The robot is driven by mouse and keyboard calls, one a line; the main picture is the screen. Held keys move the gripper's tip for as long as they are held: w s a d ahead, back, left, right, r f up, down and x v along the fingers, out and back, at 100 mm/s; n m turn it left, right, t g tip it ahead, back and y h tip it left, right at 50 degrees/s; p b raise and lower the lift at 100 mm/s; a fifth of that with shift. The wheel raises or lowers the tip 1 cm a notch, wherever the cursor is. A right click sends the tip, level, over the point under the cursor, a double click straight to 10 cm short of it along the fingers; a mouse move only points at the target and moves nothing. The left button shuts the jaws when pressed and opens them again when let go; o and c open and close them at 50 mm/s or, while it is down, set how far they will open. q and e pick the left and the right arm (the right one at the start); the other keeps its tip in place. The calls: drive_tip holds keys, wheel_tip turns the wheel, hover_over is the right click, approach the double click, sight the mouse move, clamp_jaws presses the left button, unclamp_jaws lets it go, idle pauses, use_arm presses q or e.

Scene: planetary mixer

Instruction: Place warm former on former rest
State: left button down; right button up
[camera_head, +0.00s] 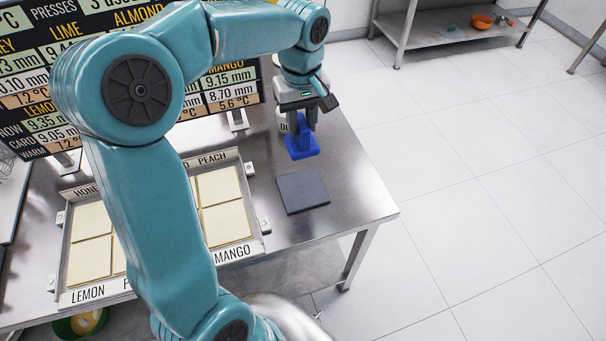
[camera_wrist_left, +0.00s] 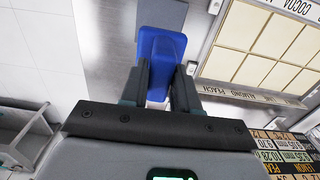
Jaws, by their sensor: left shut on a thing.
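The blue former (camera_head: 303,148) has a flat square foot and is upright in my left gripper (camera_head: 303,122). The gripper points down near the table's right end and is shut on the former's upper part. In the left wrist view, the blue former (camera_wrist_left: 161,48) sits between the two dark fingers of the left gripper (camera_wrist_left: 159,85). A flat dark grey square pad (camera_head: 303,191), which looks like the former rest, lies on the table just in front of the former. The pad (camera_wrist_left: 162,13) also shows beyond the former in the left wrist view. My right gripper is out of view.
A steel table (camera_head: 352,185) carries a framed tray (camera_head: 263,223) of cream squares with flavour labels, left of the pad. A number board (camera_head: 215,100) stands behind it. A partly hidden white labelled item (camera_head: 283,127) is behind the former.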

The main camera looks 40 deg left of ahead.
use_arm(q)
wheel_tip(320, 180, down, 15)
drive_tip(key=shift+f+p, duration=0.1)
drive_tip(key=shift+p, duration=0.4)
drive_tip(key=shift+w+f, duration=0.15)
drive_tip(key=shift+f, duration=0.35)
drive_tip(key=shift+r, duration=0.1)
drive_tip(key=shift+f, duration=0.2)
drive_tip(key=c, duration=0.8)
unclamp_jaws()
wheel_tip(320, 180, up, 12)
drive_tip(key=shift+r+b, duration=0.2)
drive_tip(key=shift+b, duration=0.2)
